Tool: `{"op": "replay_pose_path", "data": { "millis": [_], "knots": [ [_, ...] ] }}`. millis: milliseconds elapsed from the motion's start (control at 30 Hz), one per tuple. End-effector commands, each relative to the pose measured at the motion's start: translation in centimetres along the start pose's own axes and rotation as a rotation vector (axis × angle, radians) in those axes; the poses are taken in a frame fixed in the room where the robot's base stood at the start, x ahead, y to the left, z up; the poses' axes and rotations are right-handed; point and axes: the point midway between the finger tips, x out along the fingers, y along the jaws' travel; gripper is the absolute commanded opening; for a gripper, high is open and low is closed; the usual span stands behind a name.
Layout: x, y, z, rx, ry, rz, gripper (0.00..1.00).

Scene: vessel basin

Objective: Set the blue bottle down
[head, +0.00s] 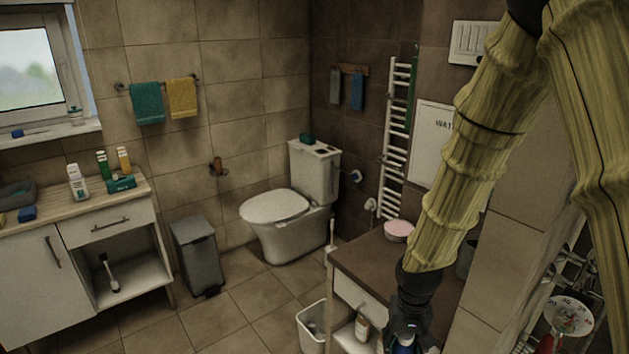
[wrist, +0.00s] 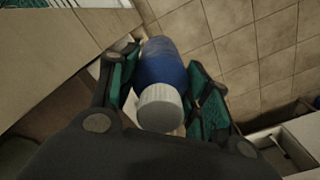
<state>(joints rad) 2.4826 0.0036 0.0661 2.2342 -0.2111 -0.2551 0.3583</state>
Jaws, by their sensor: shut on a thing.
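The blue bottle (wrist: 165,65) has a white ribbed cap (wrist: 160,106). In the wrist view it lies between the two teal-padded fingers of my gripper (wrist: 166,88), which is shut on it. In the head view only a small part of the blue bottle (head: 404,341) shows at the bottom edge, below my gripper (head: 406,328). The gripper is in front of the brown-topped cabinet (head: 365,262) at the right. The bottle's lower end is hard to see, and I cannot tell whether it touches anything.
A pink-filled bowl (head: 399,230) stands on the cabinet top. A white bottle (head: 362,327) stands on the cabinet's lower shelf. A white bin (head: 312,326) is left of the cabinet. The tiled floor (head: 240,318) in the middle is mostly clear; a grey bin (head: 197,252) stands farther back.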

Motion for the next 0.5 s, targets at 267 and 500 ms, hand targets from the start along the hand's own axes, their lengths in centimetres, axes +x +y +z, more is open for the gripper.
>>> {"op": "replay_pose_path", "data": {
  "millis": [267, 500],
  "knots": [
    [5.8, -1.4, -1.9, -0.06, -0.002, -0.002, 0.18],
    [9.3, -2.2, -2.7, -0.094, -0.003, -0.008, 0.18]
  ]
}}
